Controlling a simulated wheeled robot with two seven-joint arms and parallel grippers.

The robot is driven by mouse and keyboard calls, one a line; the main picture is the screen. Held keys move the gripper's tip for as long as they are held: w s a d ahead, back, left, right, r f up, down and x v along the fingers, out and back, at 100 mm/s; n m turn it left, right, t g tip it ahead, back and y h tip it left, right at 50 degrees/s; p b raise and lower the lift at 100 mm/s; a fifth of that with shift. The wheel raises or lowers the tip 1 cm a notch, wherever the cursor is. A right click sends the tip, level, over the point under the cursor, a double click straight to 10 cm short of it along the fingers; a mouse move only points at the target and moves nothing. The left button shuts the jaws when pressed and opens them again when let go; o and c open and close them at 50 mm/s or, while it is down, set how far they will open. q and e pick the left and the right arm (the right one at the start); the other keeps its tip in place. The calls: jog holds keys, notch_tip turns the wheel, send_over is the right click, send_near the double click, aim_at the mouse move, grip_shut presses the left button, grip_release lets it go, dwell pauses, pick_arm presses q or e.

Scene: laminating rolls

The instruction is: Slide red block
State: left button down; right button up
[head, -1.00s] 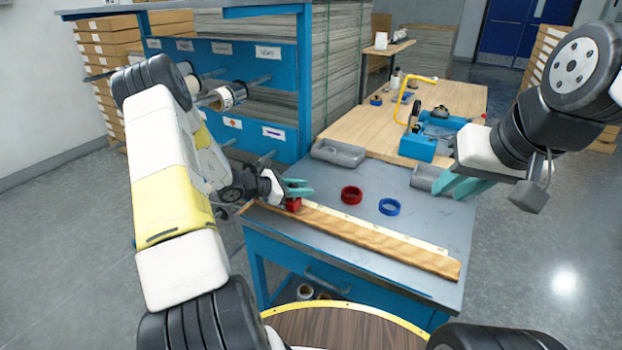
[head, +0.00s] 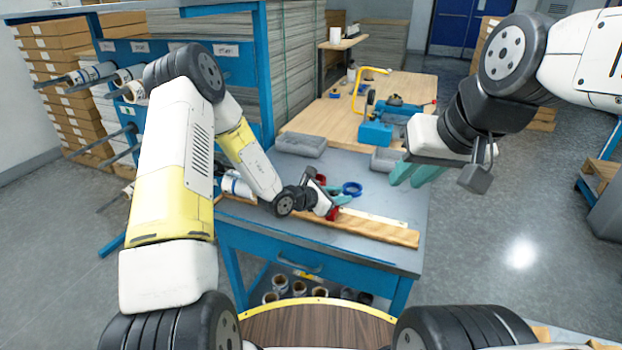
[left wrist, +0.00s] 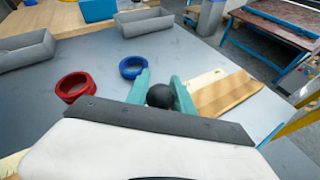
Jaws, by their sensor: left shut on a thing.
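A small red block (head: 332,214) sits on the pale ruled strip (head: 375,217) along the wooden board (head: 395,234), partway along it. My left gripper (head: 338,198) is shut at the block from above. In the left wrist view a dark round knob (left wrist: 160,95) stands between the teal fingertips; the red block itself is hidden there. My right gripper (head: 413,173) hangs empty above the right side of the grey table, its teal fingers apart.
A red ring (left wrist: 75,87) and a blue ring (left wrist: 132,67) lie on the table behind the board, close to my left gripper. Grey trays (head: 301,146) stand farther back. A wooden bench with a blue tool (head: 376,133) adjoins the table.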

pick_arm(q)
jog(key=s+d, duration=0.2)
jog(key=d, duration=0.4)
jog(key=s+d, duration=0.2)
jog(key=d, duration=0.4)
jog(key=s+d, duration=0.2)
jog(key=d, duration=0.4)
jog(key=shift+s+d, duration=0.2)
jog(key=shift+s, duration=0.15)
jog(key=c, duration=1.1)
grip_release()
jog(key=v, duration=0.7)
jog(key=shift+s+a, duration=0.15)
jog(key=shift+a, duration=0.15)
jog(key=shift+r, duration=0.15)
